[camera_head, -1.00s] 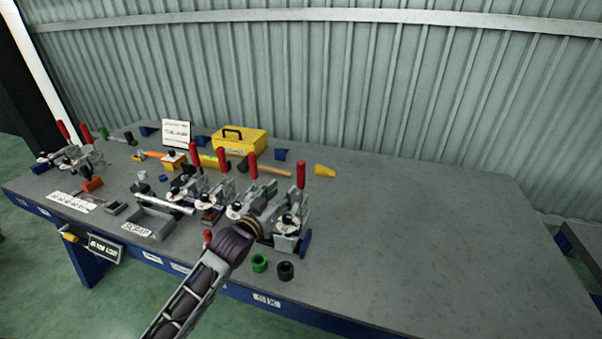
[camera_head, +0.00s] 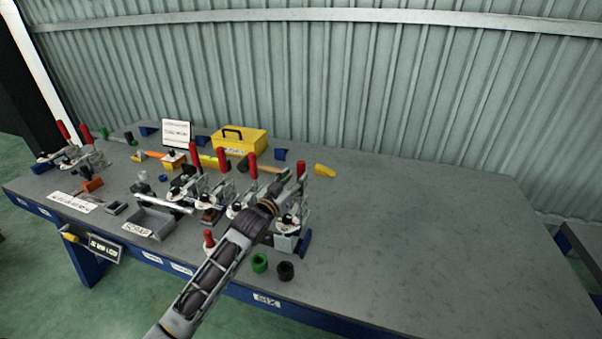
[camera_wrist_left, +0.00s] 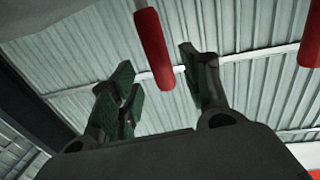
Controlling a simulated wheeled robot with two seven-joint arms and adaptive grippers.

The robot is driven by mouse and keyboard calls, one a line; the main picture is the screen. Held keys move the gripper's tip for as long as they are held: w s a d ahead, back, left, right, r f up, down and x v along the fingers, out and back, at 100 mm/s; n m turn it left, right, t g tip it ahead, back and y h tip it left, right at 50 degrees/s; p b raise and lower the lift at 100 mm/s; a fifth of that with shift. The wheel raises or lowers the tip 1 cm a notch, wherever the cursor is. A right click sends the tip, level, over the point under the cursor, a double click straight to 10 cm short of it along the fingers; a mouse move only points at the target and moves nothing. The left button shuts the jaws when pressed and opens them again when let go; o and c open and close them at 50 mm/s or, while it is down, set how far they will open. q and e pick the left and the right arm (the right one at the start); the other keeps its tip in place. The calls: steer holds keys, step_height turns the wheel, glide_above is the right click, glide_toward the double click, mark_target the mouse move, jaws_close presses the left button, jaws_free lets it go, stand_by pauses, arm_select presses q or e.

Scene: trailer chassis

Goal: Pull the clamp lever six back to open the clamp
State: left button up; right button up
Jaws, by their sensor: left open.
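The rightmost clamp (camera_head: 288,240), above the front-edge label SIX, has an upright red lever (camera_head: 301,168). My left gripper (camera_head: 287,182) is at this lever, its fingers small and partly blended with the clamps behind. In the left wrist view the open gripper (camera_wrist_left: 156,60) has its two dark green-padded fingers apart. A red lever handle (camera_wrist_left: 152,45) shows between the fingertips, with visible gaps to both fingers. It appears to be lever six. My forearm hides part of the clamp's left side. My right gripper is not in view.
Other clamps with upright red levers (camera_head: 252,166) stand close to the left; one red handle (camera_wrist_left: 311,35) shows at the wrist view's right edge. The table's right side (camera_head: 430,240) is clear.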

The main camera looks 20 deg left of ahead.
mark_target(299, 174)
arm_select(q)
steer(key=shift+w+d, duration=0.2)
steer(key=shift+w, duration=0.9)
steer(key=shift+w+d, duration=0.15)
steer(key=shift+w, duration=0.5)
steer(key=shift+w+d, duration=0.1)
steer(key=shift+w, duration=0.45)
steer(key=shift+w+d, duration=0.1)
steer(key=shift+w, duration=0.25)
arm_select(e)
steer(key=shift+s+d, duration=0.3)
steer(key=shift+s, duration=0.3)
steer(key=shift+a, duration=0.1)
arm_select(q)
steer(key=c, duration=0.4)
jaws_close()
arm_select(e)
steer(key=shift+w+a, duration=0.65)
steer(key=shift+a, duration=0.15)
